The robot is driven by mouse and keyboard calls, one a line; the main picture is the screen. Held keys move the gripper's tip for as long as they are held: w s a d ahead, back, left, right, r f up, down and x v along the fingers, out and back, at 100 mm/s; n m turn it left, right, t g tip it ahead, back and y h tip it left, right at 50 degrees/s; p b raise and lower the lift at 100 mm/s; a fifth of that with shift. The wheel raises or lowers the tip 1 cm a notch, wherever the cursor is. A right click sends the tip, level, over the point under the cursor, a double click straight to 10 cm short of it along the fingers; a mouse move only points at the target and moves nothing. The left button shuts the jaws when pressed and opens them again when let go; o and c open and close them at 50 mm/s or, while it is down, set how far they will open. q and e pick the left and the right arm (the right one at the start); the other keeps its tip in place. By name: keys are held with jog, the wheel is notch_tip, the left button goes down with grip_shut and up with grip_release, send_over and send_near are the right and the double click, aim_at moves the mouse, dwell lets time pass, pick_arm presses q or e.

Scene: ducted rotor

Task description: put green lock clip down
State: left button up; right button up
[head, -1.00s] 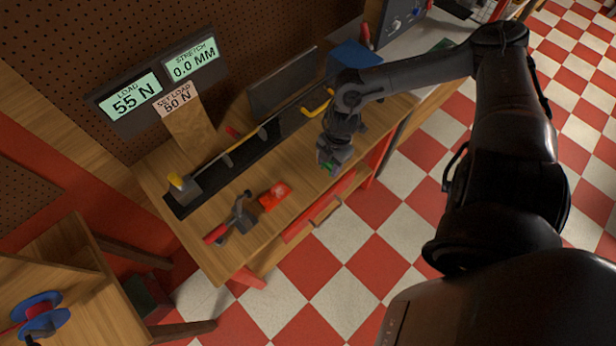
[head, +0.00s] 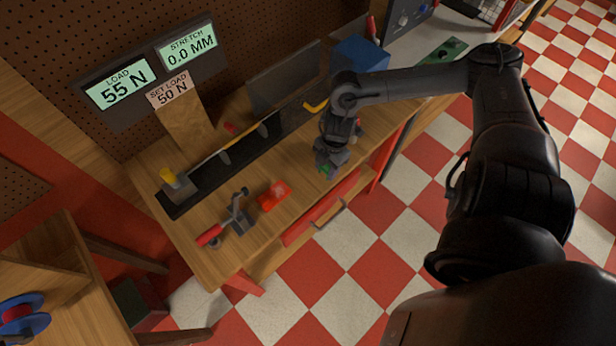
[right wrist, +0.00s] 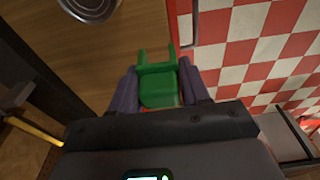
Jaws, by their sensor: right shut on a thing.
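My right gripper (head: 326,165) is over the front right part of the wooden bench (head: 215,262), near its front edge. It is shut on the green lock clip (right wrist: 158,82), which sits between its two fingers in the right wrist view. I cannot tell whether the clip touches the wood. My left gripper is not in view.
A red block (head: 273,196) and a red-handled clamp (head: 236,220) stand left of the gripper. Behind lies a long black rig (head: 205,178) with a yellow strip. A round metal disc (right wrist: 90,8) lies ahead in the wrist view. A blue bin (head: 362,55) stands at the back.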

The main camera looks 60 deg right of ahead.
jog(key=w+f, duration=0.1)
jog(key=w, duration=0.1)
jog(key=w+f, duration=0.1)
jog(key=w, duration=0.1)
jog(key=w+f, duration=0.1)
jog(key=shift+w+a+f+b, duration=0.1)
jog(key=shift+w+a+b, duration=0.25)
jog(key=shift+w+a, duration=0.05)
jog(key=shift+f, duration=2.05)
jog(key=shift+f, duration=0.15)
jog(key=o, duration=1)
jog(key=shift+o, duration=0.2)
